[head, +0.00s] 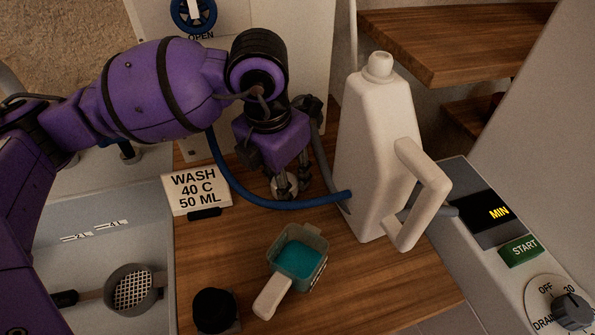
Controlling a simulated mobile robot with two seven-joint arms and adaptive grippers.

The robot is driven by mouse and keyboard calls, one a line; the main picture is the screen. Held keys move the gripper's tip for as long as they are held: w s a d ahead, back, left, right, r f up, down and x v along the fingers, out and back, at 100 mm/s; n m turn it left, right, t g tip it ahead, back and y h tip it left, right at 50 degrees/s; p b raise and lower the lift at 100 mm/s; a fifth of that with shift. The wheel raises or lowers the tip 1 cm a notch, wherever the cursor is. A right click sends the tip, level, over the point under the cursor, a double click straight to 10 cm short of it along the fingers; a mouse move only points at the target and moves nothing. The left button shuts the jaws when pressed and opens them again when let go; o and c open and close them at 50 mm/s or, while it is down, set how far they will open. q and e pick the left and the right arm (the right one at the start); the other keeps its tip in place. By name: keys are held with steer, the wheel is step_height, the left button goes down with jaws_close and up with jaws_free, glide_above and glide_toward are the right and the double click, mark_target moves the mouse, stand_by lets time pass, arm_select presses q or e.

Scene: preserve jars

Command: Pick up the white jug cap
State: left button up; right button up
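A tall white jug (372,140) with a side handle stands upright on the wooden top. A small rounded white piece (378,66) sits at the top of its neck; I cannot tell whether this is the cap or the bare spout. My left gripper (287,188) points down at the left of the jug, apart from it, low near the wooden top and behind the blue hose. My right gripper is not in view.
A clear measuring cup (314,242) holds teal liquid. A WASH sign (196,190) stands behind it; a black round object (214,310) is front left. A blue hose (240,192) crosses near my gripper. A strainer (131,289) lies left; a control panel (535,285) is right.

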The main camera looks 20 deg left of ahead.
arm_select(q)
steer(key=shift+r, duration=0.5)
steer(key=s+d+r+b, duration=0.3)
steer(key=s+r+b, duration=0.5)
steer(key=s+r, duration=0.3)
steer(key=shift+s+d+r, duration=0.15)
steer(key=shift+s+r, duration=0.1)
steer(key=shift+s, duration=1.05)
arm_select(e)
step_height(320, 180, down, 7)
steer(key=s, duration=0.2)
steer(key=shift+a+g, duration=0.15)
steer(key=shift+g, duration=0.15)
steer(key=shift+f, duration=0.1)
